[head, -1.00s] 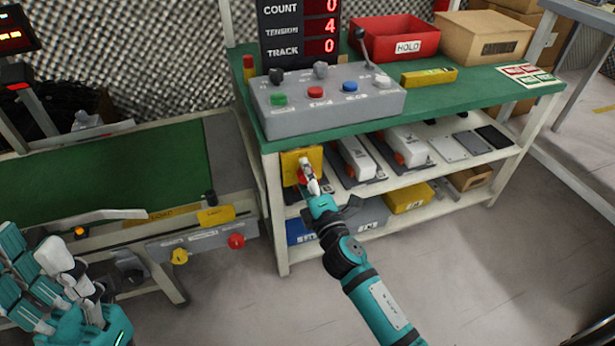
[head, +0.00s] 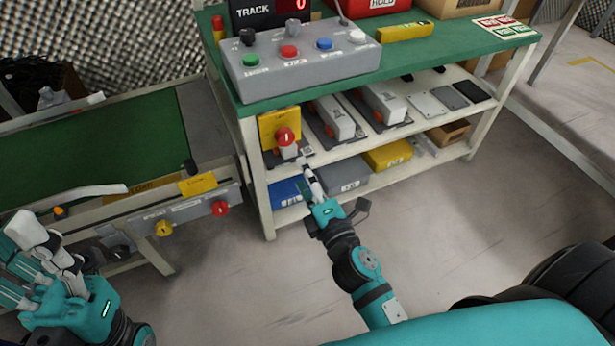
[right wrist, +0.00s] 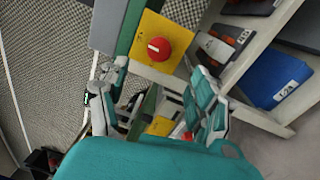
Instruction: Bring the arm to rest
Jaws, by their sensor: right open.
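My right gripper (head: 308,175) is in front of the shelf, below and apart from a red round button on a yellow box (head: 279,130). In the right wrist view its two fingers stand apart with nothing between them (right wrist: 155,72), and the red button (right wrist: 159,48) shows beyond the fingers. My right arm reaches forward from the bottom of the head view. My left gripper (head: 40,262) is at the lower left in front of the conveyor; its opening is unclear.
A green-topped bench (head: 400,66) carries a grey control box (head: 300,68) with coloured buttons. Its shelves hold a blue bin (head: 287,192), a grey bin (head: 342,178) and a yellow bin (head: 388,155). A green conveyor (head: 90,150) lies left. Grey floor (head: 480,220) is open at right.

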